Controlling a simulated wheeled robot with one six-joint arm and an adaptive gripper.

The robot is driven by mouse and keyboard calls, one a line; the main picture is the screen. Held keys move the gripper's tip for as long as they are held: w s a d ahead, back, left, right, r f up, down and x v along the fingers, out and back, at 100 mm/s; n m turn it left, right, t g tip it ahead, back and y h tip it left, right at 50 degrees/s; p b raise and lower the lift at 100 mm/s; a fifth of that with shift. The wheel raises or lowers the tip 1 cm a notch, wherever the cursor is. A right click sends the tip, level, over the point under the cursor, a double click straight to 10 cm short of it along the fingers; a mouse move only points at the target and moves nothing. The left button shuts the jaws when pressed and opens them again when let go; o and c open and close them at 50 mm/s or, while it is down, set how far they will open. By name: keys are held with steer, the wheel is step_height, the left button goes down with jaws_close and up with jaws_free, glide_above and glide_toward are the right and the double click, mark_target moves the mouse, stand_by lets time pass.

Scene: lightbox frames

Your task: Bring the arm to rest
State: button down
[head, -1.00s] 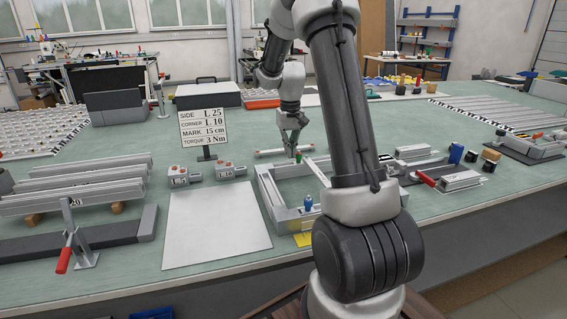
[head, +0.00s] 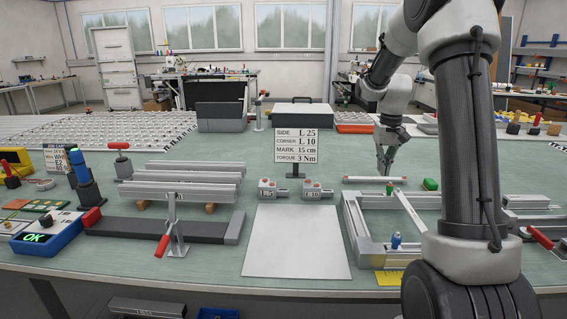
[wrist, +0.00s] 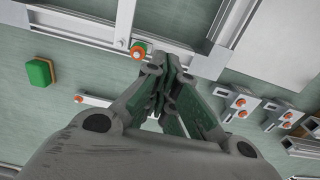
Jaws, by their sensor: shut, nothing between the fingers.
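My gripper (head: 385,172) hangs fingers down over the bench, near the back edge of an aluminium frame (head: 358,229). In the wrist view my gripper (wrist: 172,62) has its fingers together with nothing between them, and their tips overlap the frame's rail (wrist: 85,31) in the picture. I cannot tell the exact height above the bench. My arm stays bent, reaching out from the right side of the head view.
A grey plate (head: 295,245) lies left of the frame. A sign (head: 295,146) stands behind it. Stacked profiles (head: 190,180) and a red-handled clamp (head: 172,235) are farther left. A green block (head: 430,184) and a blue-capped bottle (head: 396,241) are near the arm.

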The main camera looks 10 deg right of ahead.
steer(key=s+a+r+n+t, duration=0.1)
steer(key=s+a+r, duration=0.2)
steer(key=s, duration=0.6)
steer(key=s+a+r+n+t, duration=0.1)
steer(key=s+a+r, duration=0.3)
steer(key=s, duration=0.6)
steer(key=s+a+r+n+t, duration=0.1)
steer(key=s+a+r+t, duration=0.1)
steer(key=s+a, duration=0.4)
steer(key=shift+s+r, duration=0.85)
steer(key=shift+s, duration=1.25)
